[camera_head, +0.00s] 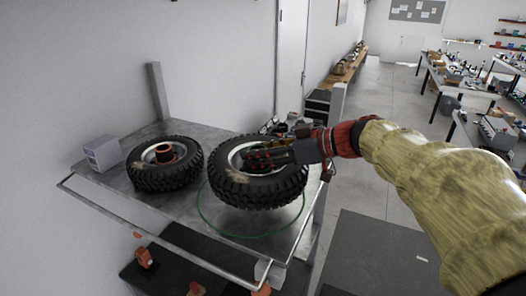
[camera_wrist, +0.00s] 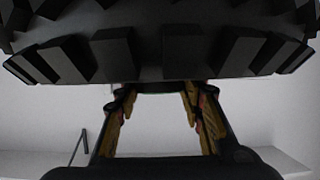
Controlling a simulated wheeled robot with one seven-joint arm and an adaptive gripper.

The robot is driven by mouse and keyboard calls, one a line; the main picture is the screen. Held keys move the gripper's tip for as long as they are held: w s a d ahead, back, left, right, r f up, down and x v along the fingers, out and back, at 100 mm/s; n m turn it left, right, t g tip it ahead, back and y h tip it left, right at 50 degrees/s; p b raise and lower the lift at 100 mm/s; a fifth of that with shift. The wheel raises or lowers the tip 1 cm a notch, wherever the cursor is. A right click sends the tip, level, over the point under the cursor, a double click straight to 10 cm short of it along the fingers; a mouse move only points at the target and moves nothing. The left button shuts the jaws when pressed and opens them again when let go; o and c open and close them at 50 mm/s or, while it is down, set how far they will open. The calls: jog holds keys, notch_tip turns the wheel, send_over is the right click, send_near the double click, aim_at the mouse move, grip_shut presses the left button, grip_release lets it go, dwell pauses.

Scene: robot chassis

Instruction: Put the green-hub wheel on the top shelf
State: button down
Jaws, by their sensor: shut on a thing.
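A black-tyred wheel (camera_head: 272,190) with a pale rim is in my gripper (camera_head: 268,156), over the right part of the metal top shelf (camera_head: 190,205). My gripper is shut on it near the hub and hides most of the hub, so its colour is not clear. In the wrist view the wheel's tyre (camera_wrist: 165,45) fills the top, above the fingers of my gripper (camera_wrist: 162,92). A thin green ring (camera_head: 213,226) shows on the shelf below the wheel. I cannot tell whether the tyre touches the shelf.
A second wheel (camera_head: 165,176) with a red-orange hub lies flat on the left of the shelf, close to the held one. A small grey box (camera_head: 103,153) stands at the far left. A metal rail (camera_head: 150,235) edges the front. Small dark items lie behind the held wheel.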

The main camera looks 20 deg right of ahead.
jog(key=w+f, duration=0.1)
jog(key=w, duration=0.1)
jog(key=w+f, duration=0.3)
jog(key=f, duration=0.1)
jog(key=shift+w+a, duration=0.4)
jog(key=shift+w+f+p, duration=0.2)
jog(key=shift+w+f, duration=0.05)
jog(key=shift+f, duration=0.8)
jog(key=shift+w+f+p, duration=0.15)
jog(key=shift+w+f, duration=0.05)
jog(key=shift+f, duration=0.85)
jog(key=c, duration=1.1)
grip_release()
jog(key=shift+s+f, duration=0.1)
jog(key=shift+f, duration=0.2)
jog(key=shift+c, duration=0.2)
jog(key=shift+r, duration=0.1)
